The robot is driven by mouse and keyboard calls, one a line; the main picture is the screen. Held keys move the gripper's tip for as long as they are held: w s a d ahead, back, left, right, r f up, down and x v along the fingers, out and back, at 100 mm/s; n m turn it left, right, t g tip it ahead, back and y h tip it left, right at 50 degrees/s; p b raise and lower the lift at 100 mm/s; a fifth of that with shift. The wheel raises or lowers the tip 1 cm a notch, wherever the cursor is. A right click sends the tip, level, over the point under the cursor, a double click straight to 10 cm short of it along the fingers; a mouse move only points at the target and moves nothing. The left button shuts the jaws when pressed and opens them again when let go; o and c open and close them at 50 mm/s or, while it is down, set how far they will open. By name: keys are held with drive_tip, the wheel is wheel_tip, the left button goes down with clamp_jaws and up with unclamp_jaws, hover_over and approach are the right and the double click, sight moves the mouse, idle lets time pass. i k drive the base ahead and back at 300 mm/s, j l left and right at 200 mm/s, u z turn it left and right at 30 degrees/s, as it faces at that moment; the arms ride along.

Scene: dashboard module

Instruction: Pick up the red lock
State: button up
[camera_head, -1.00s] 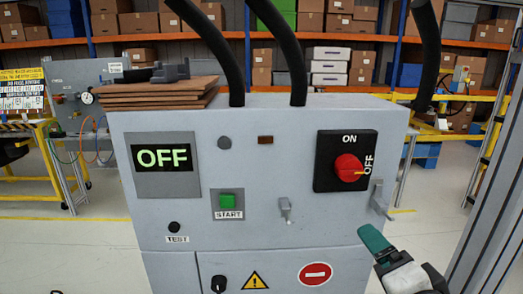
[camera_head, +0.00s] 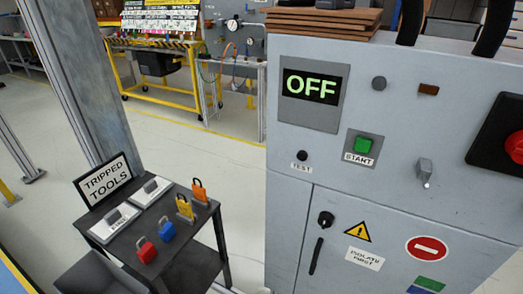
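The red lock (camera_head: 146,251) lies on a small dark table (camera_head: 185,262) at the lower left, near the table's front edge. It is a small red padlock with its shackle toward the top. A blue lock (camera_head: 166,229) is just to its right and a little farther back. My gripper is not in this view.
A "TRIPPED TOOLS" sign (camera_head: 104,179) stands at the table's back left, with two white pads beside it. The grey control cabinet (camera_head: 400,180) fills the right side. A grey post (camera_head: 85,90) rises behind the table. Floor shows between table and cabinet.

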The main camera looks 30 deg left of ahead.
sight(145, 254)
drive_tip(key=u, duration=1.45)
